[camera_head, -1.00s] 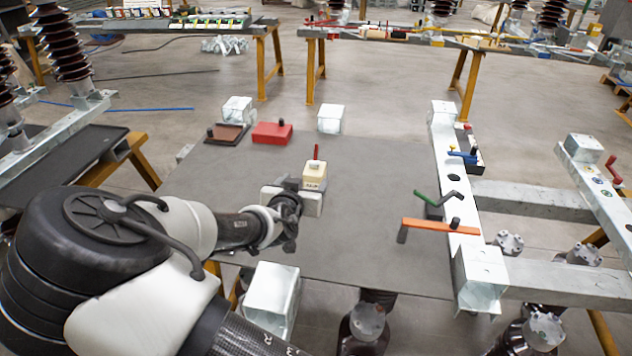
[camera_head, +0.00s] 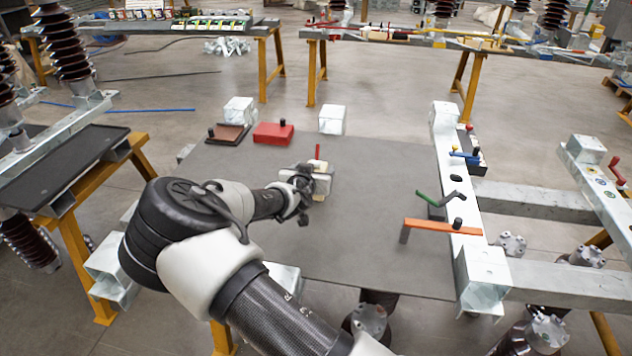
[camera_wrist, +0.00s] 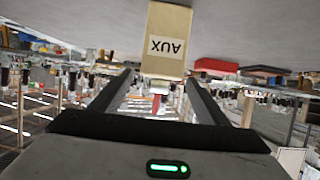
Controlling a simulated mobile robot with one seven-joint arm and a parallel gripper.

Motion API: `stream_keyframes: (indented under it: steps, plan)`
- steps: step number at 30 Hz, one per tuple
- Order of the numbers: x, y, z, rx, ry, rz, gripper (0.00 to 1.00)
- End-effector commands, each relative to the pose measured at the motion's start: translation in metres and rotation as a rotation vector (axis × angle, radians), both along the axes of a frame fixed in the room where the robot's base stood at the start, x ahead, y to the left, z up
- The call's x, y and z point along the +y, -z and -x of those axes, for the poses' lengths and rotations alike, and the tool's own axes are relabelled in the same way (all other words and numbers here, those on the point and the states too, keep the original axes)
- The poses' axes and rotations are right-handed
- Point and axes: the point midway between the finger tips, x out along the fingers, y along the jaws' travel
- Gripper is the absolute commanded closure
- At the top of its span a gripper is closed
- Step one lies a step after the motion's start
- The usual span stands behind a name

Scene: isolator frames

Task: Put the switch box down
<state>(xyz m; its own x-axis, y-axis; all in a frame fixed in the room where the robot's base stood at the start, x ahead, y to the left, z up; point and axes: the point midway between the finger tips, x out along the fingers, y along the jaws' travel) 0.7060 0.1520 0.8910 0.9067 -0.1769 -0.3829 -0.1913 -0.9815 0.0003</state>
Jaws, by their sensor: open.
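The switch box is a cream block marked AUX with a red lever. In the head view the switch box (camera_head: 323,168) is upright on the grey tabletop (camera_head: 375,215), with its red lever up; my gripper hides much of it. In the wrist view, which is upside down, the switch box (camera_wrist: 168,40) shows its AUX face in front of my gripper. My gripper (camera_head: 318,183) is open beside the box, and its two fingers (camera_wrist: 160,80) show apart in the wrist view. I cannot tell whether a finger touches the box.
A red box (camera_head: 273,134) and a brown box (camera_head: 228,135) lie at the tabletop's far left. A green handle (camera_head: 428,199) and an orange bar (camera_head: 441,226) are at the right, by a white metal beam (camera_head: 445,150). The tabletop between the box and the beam is clear.

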Motion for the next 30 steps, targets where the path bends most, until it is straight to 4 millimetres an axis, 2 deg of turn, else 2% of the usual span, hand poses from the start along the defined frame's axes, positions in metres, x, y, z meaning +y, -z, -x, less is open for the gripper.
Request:
stream_keyframes:
  steps: [5,17,26,30]
  plan:
    - [0.000,0.000,0.000,0.000,0.000,0.000,0.31]
    - [0.000,0.000,0.000,0.000,0.000,0.000,0.99]
    - [0.000,-0.004,-0.001,-0.003,0.000,-0.002,1.00]
    - [0.001,-0.020,-0.001,-0.005,0.000,-0.005,1.00]
